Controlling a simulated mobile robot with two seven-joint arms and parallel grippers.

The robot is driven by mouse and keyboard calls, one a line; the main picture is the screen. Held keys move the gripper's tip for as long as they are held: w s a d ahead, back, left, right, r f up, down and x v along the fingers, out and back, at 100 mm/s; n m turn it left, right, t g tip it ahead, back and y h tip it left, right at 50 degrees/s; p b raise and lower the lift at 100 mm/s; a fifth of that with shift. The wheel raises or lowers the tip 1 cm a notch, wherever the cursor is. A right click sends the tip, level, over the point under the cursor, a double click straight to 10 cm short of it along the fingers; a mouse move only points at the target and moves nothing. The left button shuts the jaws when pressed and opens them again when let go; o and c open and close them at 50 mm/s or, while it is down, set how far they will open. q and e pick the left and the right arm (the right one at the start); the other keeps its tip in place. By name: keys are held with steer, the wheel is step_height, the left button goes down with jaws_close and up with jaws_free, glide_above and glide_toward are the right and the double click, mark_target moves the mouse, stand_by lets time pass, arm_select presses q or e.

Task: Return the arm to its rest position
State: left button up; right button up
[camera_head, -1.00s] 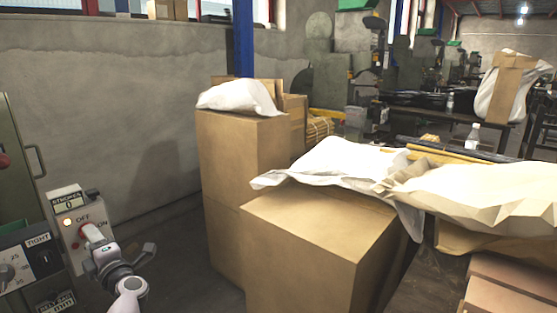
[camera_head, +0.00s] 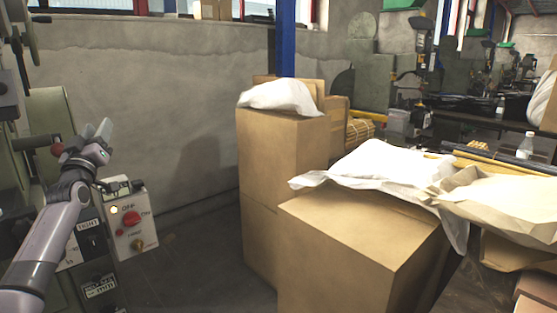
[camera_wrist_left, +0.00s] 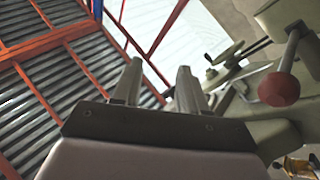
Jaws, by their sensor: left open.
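My left arm comes in from the lower left in the head view. Its left gripper (camera_head: 97,132) is raised above and left of the switch box (camera_head: 131,218), apart from it. The gripper is open and empty, and its two fingers (camera_wrist_left: 158,88) show apart in the left wrist view. The switch box has a lit lamp, a red knob (camera_head: 131,219) and OFF/ON lettering. My right gripper is not in view.
The green press (camera_head: 58,115) with a red ball handle stands close to the gripper; the red ball (camera_wrist_left: 279,89) shows in the wrist view. Cardboard boxes (camera_head: 355,247) stand at centre, with white sheeting (camera_head: 375,165) on top. Bare floor (camera_head: 195,255) lies between press and boxes.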

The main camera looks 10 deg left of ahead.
arm_select(q)
step_height(320, 180, down, 12)
steer(key=w+a+m+g, duration=0.1)
steer(key=a+m+g, duration=0.1)
steer(key=m+g, duration=0.4)
steer(key=s+d+f+m+g+h, duration=0.1)
steer(key=s+d+f+h, duration=0.1)
steer(key=s+d+f, duration=0.5)
steer(key=s+d+f+m+g+h, duration=0.15)
steer(key=s+d+f, duration=0.25)
steer(key=d+f, duration=0.6)
steer(key=s+d+f+m+g+h, duration=0.1)
steer(key=s+d+f+h, duration=0.35)
steer(key=f, duration=0.75)
steer(key=s+d+f+g, duration=0.1)
steer(key=s+d+f, duration=0.1)
steer(key=s+d, duration=0.45)
steer(key=s+d+f+g+h, duration=0.1)
steer(key=s+d+f, duration=0.15)
steer(key=s, duration=0.65)
steer(key=s+d+f+g, duration=0.1)
steer(key=s+d, duration=0.4)
steer(key=s, duration=0.2)
step_height(320, 180, up, 13)
steer(key=s+a+p, duration=0.1)
steer(key=p, duration=1.5)
steer(key=shift+s+r, duration=0.2)
steer(key=shift+s, duration=0.2)
